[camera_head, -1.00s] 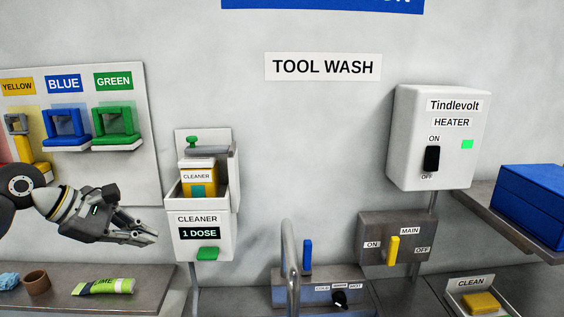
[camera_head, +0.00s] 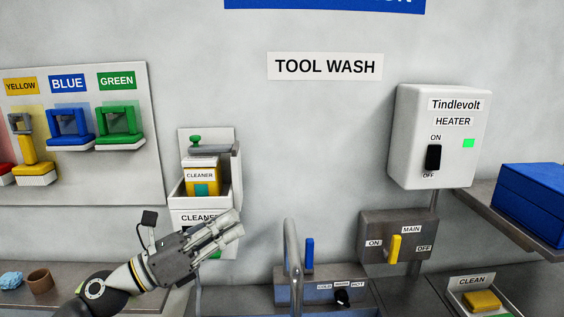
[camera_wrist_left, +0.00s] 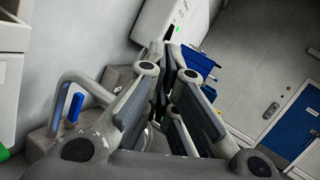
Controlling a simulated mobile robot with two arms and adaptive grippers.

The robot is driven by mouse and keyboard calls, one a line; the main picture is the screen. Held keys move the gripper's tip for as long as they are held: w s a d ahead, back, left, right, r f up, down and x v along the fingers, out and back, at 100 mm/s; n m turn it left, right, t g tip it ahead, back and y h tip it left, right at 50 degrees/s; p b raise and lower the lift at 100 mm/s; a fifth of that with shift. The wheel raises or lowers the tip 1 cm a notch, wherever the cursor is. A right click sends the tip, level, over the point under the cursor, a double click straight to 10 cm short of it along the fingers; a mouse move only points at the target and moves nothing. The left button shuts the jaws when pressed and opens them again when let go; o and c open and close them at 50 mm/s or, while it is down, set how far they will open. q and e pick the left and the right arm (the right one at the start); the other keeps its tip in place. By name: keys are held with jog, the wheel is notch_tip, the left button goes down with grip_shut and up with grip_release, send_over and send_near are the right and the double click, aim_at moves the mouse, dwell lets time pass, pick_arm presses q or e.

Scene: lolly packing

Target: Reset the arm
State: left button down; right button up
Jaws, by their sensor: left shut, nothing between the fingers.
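My left gripper (camera_head: 232,228) is shut and empty in the head view. It is in front of the lower part of the white cleaner dispenser (camera_head: 222,190) and hides its dose display and most of its green button. The arm comes in from the lower left, with the fingers pointing up and to the right. In the left wrist view the gripper's fingers (camera_wrist_left: 168,62) are close together, with nothing between them. My right gripper is not in view.
The sink tap (camera_head: 291,250) with a blue lever (camera_head: 309,254) stands right of the gripper. The heater box (camera_head: 437,150) and main switch panel (camera_head: 380,222) are on the wall. A brown cup (camera_head: 40,281) and blue cloth (camera_head: 11,280) lie on the left shelf.

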pick_arm(q)
jog(key=a+f+n+t+y, duration=0.45)
jog(key=n+y, duration=0.25)
jog(key=n, duration=0.6)
jog(key=a+f+n+t+y, duration=0.4)
jog(key=f+n+t+y, duration=0.15)
jog(key=n, duration=0.65)
jog(key=s+a+f+n+g+y, duration=0.2)
jog(key=s+f+n+g+y, duration=0.1)
jog(key=f+n, duration=0.25)
jog(key=s+a+f+n+g+y, duration=0.2)
jog(key=s+f+n+g+y, duration=0.15)
jog(key=f, duration=0.35)
jog(key=s+d+f+n+g+h, duration=0.1)
jog(key=s+f+n+g, duration=0.4)
jog(key=s+f, duration=0.55)
jog(key=s+d+f+n+g, duration=0.1)
jog(key=s+f+n+g, duration=0.45)
jog(key=s, duration=0.75)
notch_tip(320, 180, down, 30)
jog(key=s+f+m+g+b, duration=0.1)
jog(key=s+m+g+b, duration=0.1)
jog(key=b, duration=0.2)
jog(key=s+a+f+g+b, duration=0.1)
jog(key=s+a+f+b, duration=0.1)
jog(key=s+f, duration=1.4)
notch_tip(320, 180, down, 2)
jog(key=shift+a+f+b, duration=0.1)
jog(key=shift+a+b, duration=0.25)
jog(key=shift+a, duration=0.25)
